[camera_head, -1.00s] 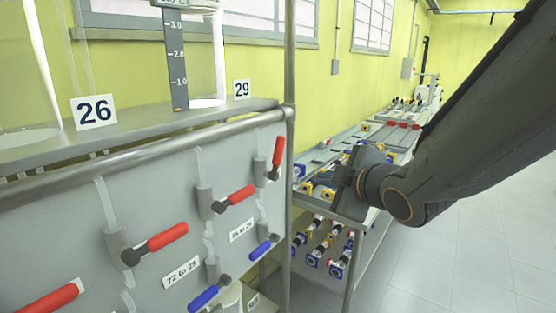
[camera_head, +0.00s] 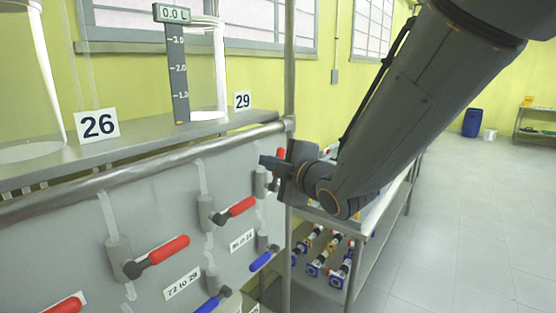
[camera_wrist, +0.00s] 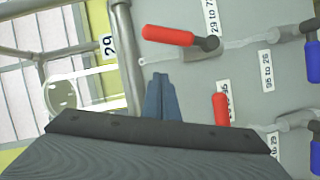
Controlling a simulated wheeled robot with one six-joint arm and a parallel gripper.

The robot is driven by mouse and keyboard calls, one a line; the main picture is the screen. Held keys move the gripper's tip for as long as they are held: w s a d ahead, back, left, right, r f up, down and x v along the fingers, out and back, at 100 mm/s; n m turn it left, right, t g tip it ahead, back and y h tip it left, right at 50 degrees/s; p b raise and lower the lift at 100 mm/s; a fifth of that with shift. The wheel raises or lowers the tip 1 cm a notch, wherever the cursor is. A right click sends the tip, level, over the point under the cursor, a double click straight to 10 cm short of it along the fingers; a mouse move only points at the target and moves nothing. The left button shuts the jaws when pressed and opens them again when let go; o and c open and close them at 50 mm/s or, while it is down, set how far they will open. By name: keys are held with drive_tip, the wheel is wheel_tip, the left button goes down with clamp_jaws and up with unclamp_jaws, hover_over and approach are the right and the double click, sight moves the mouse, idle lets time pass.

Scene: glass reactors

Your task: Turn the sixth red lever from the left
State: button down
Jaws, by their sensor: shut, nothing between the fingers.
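Red levers are mounted on the grey panel (camera_head: 60,230). In the head view one is cut off at the lower left (camera_head: 62,305); others are a nearer red lever (camera_head: 160,256), a middle red lever (camera_head: 238,207) and a far red lever (camera_head: 281,154) partly hidden by my gripper (camera_head: 264,162). My gripper is shut and empty, at the panel's far end beside the far lever. In the wrist view its closed fingers (camera_wrist: 160,98) lie between two red levers, one above (camera_wrist: 168,35) and one at right (camera_wrist: 221,106). I cannot tell which lever is sixth.
Blue levers (camera_head: 212,298) sit lower on the panel. A metal rail (camera_head: 150,157) runs along its top, with a vertical post (camera_head: 290,70) at the far end. A rack with valves (camera_head: 325,255) stands beyond.

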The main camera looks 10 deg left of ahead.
drive_tip(key=shift+w+d+f+p, duration=0.25)
drive_tip(key=shift+w, duration=0.35)
drive_tip(key=shift+w+d+f+p, duration=0.2)
drive_tip(key=shift+w+p, duration=0.05)
drive_tip(key=shift+w, duration=0.4)
drive_tip(key=shift+w+d+f+p, duration=0.25)
drive_tip(key=shift+w, duration=0.35)
